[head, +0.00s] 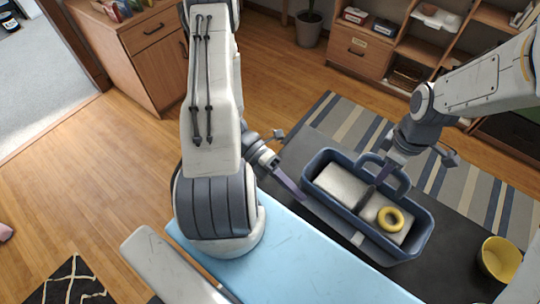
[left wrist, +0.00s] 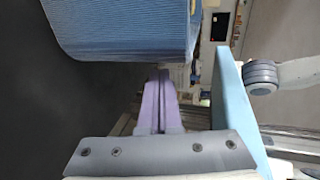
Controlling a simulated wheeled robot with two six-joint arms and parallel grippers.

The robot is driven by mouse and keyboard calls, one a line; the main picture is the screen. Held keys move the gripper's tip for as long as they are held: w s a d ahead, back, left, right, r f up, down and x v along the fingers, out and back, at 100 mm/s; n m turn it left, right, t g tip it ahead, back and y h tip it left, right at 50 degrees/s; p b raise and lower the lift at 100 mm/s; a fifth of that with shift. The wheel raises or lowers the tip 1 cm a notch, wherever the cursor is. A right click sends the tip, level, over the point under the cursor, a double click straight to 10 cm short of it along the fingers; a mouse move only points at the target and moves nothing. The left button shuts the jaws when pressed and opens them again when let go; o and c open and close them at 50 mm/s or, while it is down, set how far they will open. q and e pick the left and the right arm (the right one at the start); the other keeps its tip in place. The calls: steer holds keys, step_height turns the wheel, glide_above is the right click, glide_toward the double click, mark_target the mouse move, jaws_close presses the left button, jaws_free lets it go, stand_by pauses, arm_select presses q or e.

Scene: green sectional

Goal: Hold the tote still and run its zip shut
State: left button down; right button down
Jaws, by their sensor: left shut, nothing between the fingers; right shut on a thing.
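The tote (head: 424,228) is an open-topped blue-grey carrier with an arched handle (head: 402,180). Pale blocks (head: 341,187) and a yellow ring (head: 390,219) show inside it. A grey strip lies along its near side; I cannot make out the zip pull. In the left wrist view the tote's ribbed blue side (left wrist: 120,28) fills the upper left. My left gripper (head: 301,196) is shut and empty beside the tote's left end; its lilac fingers (left wrist: 160,88) are together. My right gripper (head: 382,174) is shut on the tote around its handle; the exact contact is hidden.
The tote stands on a dark surface (head: 318,150). A yellow cup (head: 498,258) stands to its right. Behind are a striped rug (head: 350,118), a wooden shelf unit (head: 357,47) and a potted plant (head: 308,28). Wooden floor is clear at the left.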

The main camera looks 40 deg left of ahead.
arm_select(q)
steer(key=v, duration=1.2)
steer(key=shift+f, duration=0.4)
steer(key=c, duration=1.4)
jaws_free()
steer(key=shift+a+r, duration=0.1)
steer(key=shift+a, duration=0.2)
steer(key=o, duration=0.7)
steer(key=shift+a, duration=0.15)
steer(key=t+y, duration=0.1)
steer(key=y, duration=1.4)
glide_toward(359, 237)
step_height(359, 237, down, 8)
steer(key=shift+a+f, duration=0.15)
